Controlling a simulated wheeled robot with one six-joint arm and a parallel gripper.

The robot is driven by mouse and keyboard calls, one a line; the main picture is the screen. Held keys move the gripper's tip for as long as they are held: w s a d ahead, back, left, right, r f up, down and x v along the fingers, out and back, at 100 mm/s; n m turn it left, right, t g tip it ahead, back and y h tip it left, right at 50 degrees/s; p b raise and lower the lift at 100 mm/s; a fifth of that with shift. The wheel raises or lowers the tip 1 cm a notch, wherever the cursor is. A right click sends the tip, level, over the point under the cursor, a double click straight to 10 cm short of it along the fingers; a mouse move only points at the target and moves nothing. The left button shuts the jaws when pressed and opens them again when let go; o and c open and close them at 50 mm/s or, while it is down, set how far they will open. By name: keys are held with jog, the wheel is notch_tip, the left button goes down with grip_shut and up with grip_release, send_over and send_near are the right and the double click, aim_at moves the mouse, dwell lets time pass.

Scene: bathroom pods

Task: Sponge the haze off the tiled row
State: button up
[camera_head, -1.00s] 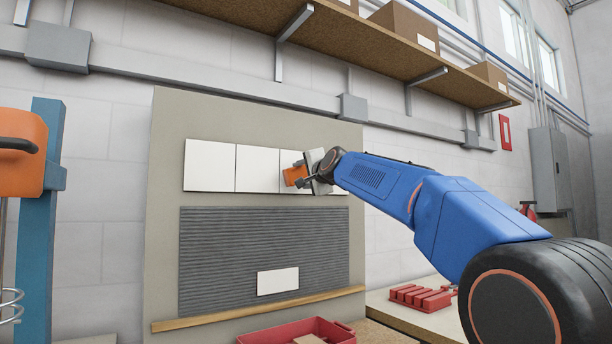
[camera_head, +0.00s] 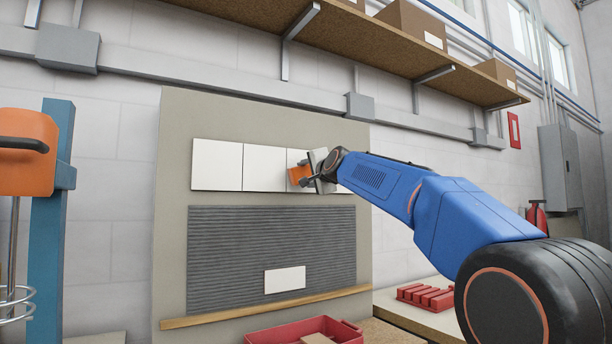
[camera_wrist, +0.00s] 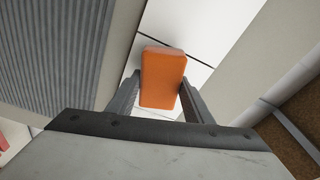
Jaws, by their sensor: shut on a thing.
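A row of white tiles (camera_head: 217,165) runs along the upper part of a beige panel, above a grey ridged area. My gripper (camera_head: 309,174) is at the right part of the row, shut on an orange sponge (camera_head: 298,175). In the wrist view the sponge (camera_wrist: 163,78) sits between the two fingers of my gripper (camera_wrist: 160,98), with the white tiles (camera_wrist: 178,28) behind it. I cannot tell whether the sponge touches the tiles. My gripper and arm hide the right end of the row. No haze is clearly visible on the tiles in view.
A single white tile (camera_head: 285,280) is on the grey ridged area (camera_head: 240,250), above a wooden ledge (camera_head: 265,305). A red tray (camera_head: 305,332) stands below. A shelf with boxes (camera_head: 415,22) runs overhead. An orange and blue stand (camera_head: 45,215) is at the left.

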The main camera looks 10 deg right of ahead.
jog(key=shift+w+a, duration=0.3)
jog(key=shift+w, duration=0.55)
dwell(0.3)
jog(key=shift+d, duration=0.1)
jog(key=w+d, duration=0.3)
jog(key=d, duration=0.7)
jog(key=shift+w+d, duration=0.25)
jog(key=shift+d, duration=0.05)
dwell(0.8)
jog(key=shift+d, duration=0.1)
jog(key=shift+w+d, duration=1.2)
jog(key=shift+d, duration=2.2)
jog(key=shift+s+a+r, duration=0.25)
jog(key=shift+s+a, duration=0.55)
jog(key=shift+a, duration=1.6)
jog(key=shift+s+a+r, duration=0.2)
jog(key=shift+s+a, duration=0.55)
jog(key=shift+a, duration=1.65)
jog(key=shift+s+a+r, duration=0.25)
jog(key=shift+s+a, duration=0.55)
jog(key=shift+a, duration=1.6)
